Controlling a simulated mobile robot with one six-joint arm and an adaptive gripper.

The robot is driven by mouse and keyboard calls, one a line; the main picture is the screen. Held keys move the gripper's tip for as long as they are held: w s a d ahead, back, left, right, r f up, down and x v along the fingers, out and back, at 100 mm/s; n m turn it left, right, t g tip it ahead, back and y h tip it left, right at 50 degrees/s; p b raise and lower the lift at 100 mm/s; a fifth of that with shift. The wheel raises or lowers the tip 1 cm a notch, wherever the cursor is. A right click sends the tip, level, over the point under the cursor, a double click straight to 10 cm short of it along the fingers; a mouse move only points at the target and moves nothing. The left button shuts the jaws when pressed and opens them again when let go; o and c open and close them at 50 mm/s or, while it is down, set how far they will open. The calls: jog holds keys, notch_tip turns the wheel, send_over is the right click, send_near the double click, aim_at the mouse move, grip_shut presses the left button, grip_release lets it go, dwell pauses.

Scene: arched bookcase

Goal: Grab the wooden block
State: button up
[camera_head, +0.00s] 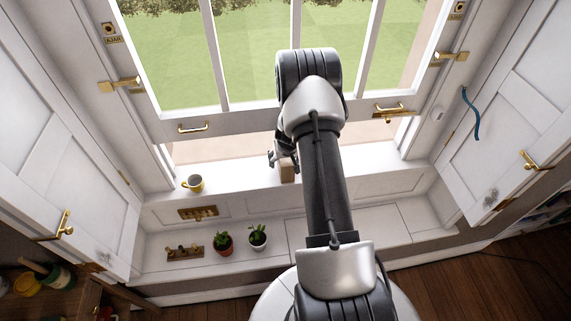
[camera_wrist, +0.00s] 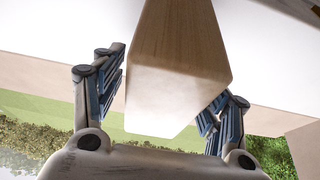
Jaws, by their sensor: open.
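The wooden block (camera_head: 287,172) stands on the white window sill, partly hidden behind my arm in the head view. In the wrist view the block (camera_wrist: 180,45) is large, with a brown wood side and a pale end face. My gripper (camera_wrist: 168,88) is open, with one finger on each side of the block. The left finger shows a gap to the block; the right finger looks very close to it, and I cannot tell if it touches. In the head view my gripper (camera_head: 275,158) is mostly hidden by my arm.
Two potted plants, one in a brown pot (camera_head: 223,244) and one in a white pot (camera_head: 258,237), stand on the lower ledge beside a small peg rack (camera_head: 185,252). The window sash (camera_head: 240,122) is raised above the sill.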

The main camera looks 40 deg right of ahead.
jog(key=shift+f, duration=0.25)
jog(key=shift+c, duration=0.6)
jog(key=c, duration=1.2)
